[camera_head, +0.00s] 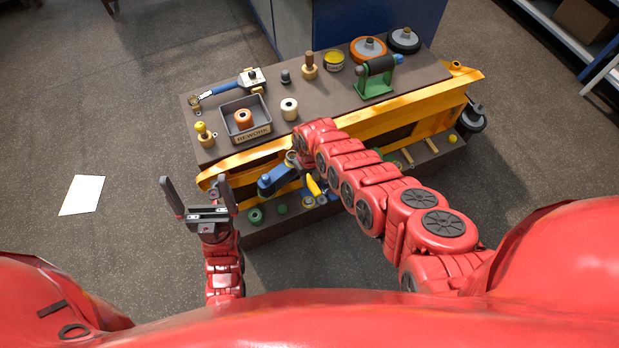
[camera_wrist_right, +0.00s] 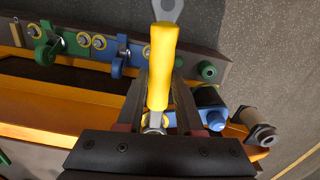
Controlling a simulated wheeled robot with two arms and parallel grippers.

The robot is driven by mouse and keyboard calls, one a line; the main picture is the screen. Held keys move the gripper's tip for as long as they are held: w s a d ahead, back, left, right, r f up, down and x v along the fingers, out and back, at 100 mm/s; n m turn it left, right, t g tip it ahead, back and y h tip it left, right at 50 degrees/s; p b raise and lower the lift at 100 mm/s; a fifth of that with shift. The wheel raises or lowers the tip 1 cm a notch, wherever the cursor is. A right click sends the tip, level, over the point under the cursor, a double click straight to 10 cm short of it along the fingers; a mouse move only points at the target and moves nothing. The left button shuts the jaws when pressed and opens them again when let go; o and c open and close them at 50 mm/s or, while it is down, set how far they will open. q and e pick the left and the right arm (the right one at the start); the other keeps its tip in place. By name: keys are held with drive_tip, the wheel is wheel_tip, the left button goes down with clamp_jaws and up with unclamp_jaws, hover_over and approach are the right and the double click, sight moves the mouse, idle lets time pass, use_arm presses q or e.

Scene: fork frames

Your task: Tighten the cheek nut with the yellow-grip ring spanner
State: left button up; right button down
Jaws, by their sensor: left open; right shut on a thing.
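The yellow-grip ring spanner (camera_wrist_right: 162,65) is between the fingers of my right gripper (camera_wrist_right: 160,82), which is shut on its yellow grip. One grey end of the spanner points away at the top of the wrist view; a silver part shows near the gripper's base. In the head view the yellow grip (camera_head: 314,186) shows just below my right gripper (camera_head: 304,168), partly hidden by my arm, at the near side of the orange fork frame (camera_head: 400,116). My left gripper (camera_head: 197,184) is open and empty, left of the frame. I cannot make out the cheek nut for certain.
A blue part (camera_head: 278,180) and green wheels (camera_head: 256,215) lie along the bench's near side. On the bench (camera_head: 330,94) stand a grey REWORK tray (camera_head: 262,108), a green stand with a roller (camera_head: 376,80), wheels and a yellow tin (camera_head: 334,61). Floor at left is clear except white paper (camera_head: 83,194).

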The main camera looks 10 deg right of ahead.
drive_tip(key=shift+f+b, duration=1.1)
idle(0.5)
drive_tip(key=c, duration=1.3)
unclamp_jaws()
clamp_jaws()
drive_tip(key=shift+a, duration=0.1)
